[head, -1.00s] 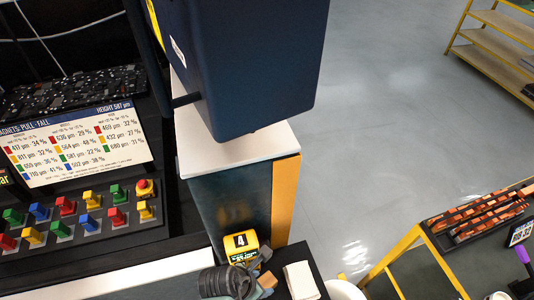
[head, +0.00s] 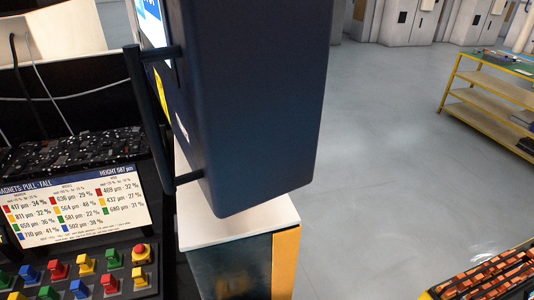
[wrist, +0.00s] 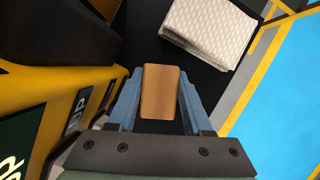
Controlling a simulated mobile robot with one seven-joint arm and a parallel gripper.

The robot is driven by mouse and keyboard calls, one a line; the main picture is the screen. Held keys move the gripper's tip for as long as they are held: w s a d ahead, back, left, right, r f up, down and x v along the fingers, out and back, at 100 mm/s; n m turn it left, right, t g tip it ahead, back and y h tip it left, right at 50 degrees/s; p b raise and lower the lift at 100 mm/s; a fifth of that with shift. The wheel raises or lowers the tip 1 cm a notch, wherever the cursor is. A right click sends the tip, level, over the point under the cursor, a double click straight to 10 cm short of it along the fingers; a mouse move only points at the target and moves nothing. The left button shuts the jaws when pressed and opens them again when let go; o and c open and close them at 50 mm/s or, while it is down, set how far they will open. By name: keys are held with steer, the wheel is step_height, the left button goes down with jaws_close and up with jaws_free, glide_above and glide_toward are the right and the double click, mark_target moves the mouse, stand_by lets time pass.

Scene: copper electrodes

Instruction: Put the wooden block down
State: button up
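The wooden block (wrist: 161,92) shows in the wrist view between the two blue fingers of my gripper (wrist: 160,95). The fingers press on its left and right sides, and its flat tan face is toward the camera. Below the block in the picture is the dark body of my gripper. A black surface (wrist: 141,48) lies beyond the block; I cannot tell whether the block touches it. My gripper and the block do not show in the head view.
A white folded cloth or stack of wipes (wrist: 209,28) lies just beyond the block. A yellow-and-black object (wrist: 40,100) stands close on the left. In the head view, a large dark-blue cabinet (head: 250,110) stands by a button panel (head: 85,275). Open floor (head: 400,160) lies to the right.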

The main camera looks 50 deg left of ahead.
jaws_close()
steer(key=shift+d+r, duration=0.1)
steer(key=shift+r, duration=0.05)
